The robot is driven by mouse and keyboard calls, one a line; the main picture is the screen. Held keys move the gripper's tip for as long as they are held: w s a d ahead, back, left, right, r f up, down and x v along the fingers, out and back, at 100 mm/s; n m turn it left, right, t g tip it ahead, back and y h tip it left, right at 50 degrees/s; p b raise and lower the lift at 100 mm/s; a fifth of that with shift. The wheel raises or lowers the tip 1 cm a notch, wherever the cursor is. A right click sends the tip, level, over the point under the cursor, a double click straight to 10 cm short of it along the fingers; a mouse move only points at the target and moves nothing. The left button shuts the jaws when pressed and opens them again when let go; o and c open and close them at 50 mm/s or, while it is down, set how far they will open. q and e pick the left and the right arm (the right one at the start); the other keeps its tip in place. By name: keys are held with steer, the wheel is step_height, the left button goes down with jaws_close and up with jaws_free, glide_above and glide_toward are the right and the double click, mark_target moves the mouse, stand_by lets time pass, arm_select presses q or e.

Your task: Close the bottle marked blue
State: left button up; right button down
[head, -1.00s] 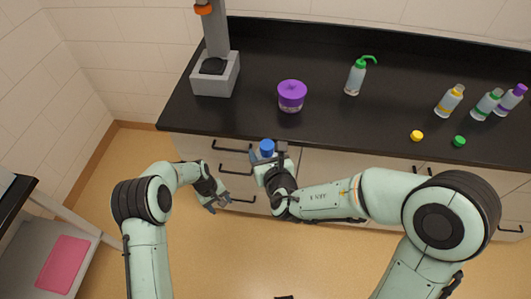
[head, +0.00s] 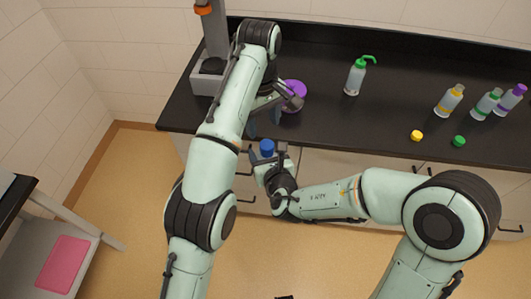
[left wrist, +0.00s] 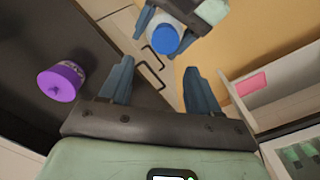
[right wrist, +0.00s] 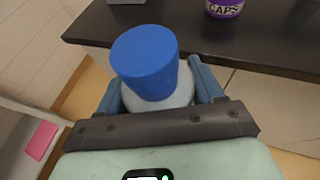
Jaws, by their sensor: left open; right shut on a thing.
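My right gripper (head: 270,160) is shut on a pale bottle (right wrist: 160,100) and holds it off the counter's front edge. A blue cap (right wrist: 146,62) sits on top of this bottle. The cap also shows in the head view (head: 267,147) and the left wrist view (left wrist: 162,39). How tightly it is seated I cannot tell. The bottle's marking is hidden. My left gripper (head: 273,117) is open and empty, above the counter's front edge near the purple tub. In the left wrist view its fingers (left wrist: 160,88) are apart, with the bottle beyond them.
A purple tub (head: 294,90) labelled CAPS stands on the black counter (head: 330,120), partly behind my left gripper. A green-spouted bottle (head: 356,77), several other bottles, a yellow cap (head: 417,135) and a green cap (head: 459,141) stand to the right. A grey stand (head: 208,78) is at the left.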

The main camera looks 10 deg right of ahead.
mark_target(266, 144)
arm_select(q)
steer(key=shift+s+d+r, duration=0.15)
steer(key=shift+s+r, duration=0.35)
steer(key=shift+r, duration=0.15)
steer(key=shift+s+d+r, duration=0.15)
steer(key=shift+s+r, duration=0.3)
steer(key=shift+r, duration=0.15)
steer(key=shift+f, duration=0.1)
steer(key=shift+f, duration=3.95)
steer(key=c, duration=1.1)
steer(key=m, duration=0.9)
steer(key=shift+m, duration=0.3)
